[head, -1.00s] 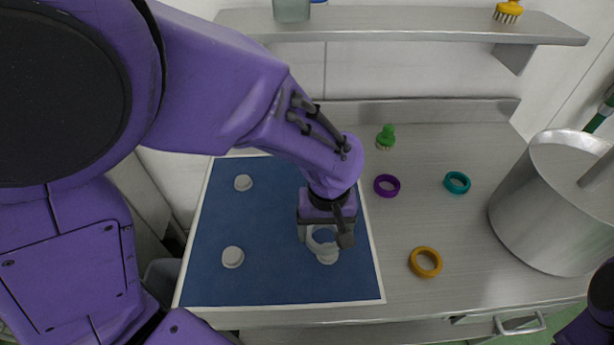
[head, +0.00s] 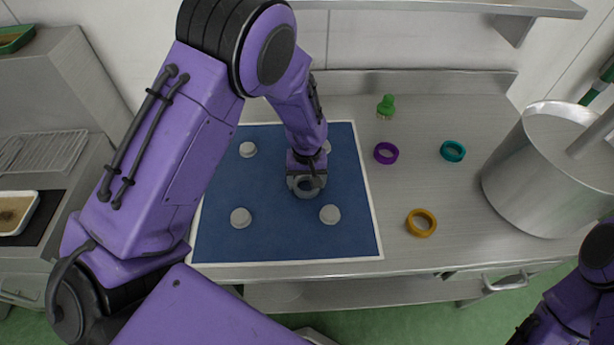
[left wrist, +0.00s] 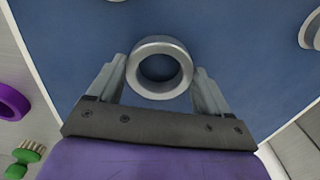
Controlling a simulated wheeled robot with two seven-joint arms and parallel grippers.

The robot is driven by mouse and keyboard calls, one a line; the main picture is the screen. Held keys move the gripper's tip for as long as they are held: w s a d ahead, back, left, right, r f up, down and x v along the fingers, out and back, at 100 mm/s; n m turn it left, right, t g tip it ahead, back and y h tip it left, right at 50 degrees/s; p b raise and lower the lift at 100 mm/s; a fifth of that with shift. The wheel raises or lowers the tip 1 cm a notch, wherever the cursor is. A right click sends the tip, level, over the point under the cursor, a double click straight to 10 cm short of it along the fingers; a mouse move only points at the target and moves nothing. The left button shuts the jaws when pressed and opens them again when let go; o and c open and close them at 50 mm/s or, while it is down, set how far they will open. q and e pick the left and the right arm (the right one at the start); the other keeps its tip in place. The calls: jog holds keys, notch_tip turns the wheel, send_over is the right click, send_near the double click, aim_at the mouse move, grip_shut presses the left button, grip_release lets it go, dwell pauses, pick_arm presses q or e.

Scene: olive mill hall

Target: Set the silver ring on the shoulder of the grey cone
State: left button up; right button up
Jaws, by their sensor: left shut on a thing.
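My left gripper (head: 306,184) is shut on the silver ring (head: 311,194), near the middle of the blue mat. In the left wrist view the silver ring (left wrist: 160,93) lies between the two fingers of the left gripper (left wrist: 159,70), and only blue shows through its hole. Several pale grey cones stand on the mat: front right (head: 329,215), front left (head: 240,218), back left (head: 248,149) and back right (head: 327,147), the last beside my arm. The ring is apart from them. One cone (left wrist: 313,32) is cut off at the right of the wrist view. My right gripper is out of view.
Purple (head: 386,153), teal (head: 453,151) and orange (head: 421,223) rings lie on the steel worktop right of the blue mat (head: 280,245). A green brush (head: 386,107) stands behind them. A large steel pot (head: 540,185) stands at the right. A shelf (head: 440,6) runs above the back.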

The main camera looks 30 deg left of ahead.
pick_arm(q)
jog(key=shift+w+f, duration=0.15)
jog(key=o, duration=0.9)
jog(key=shift+w+f, duration=0.1)
jog(key=shift+f, duration=0.05)
jog(key=shift+o, duration=0.9)
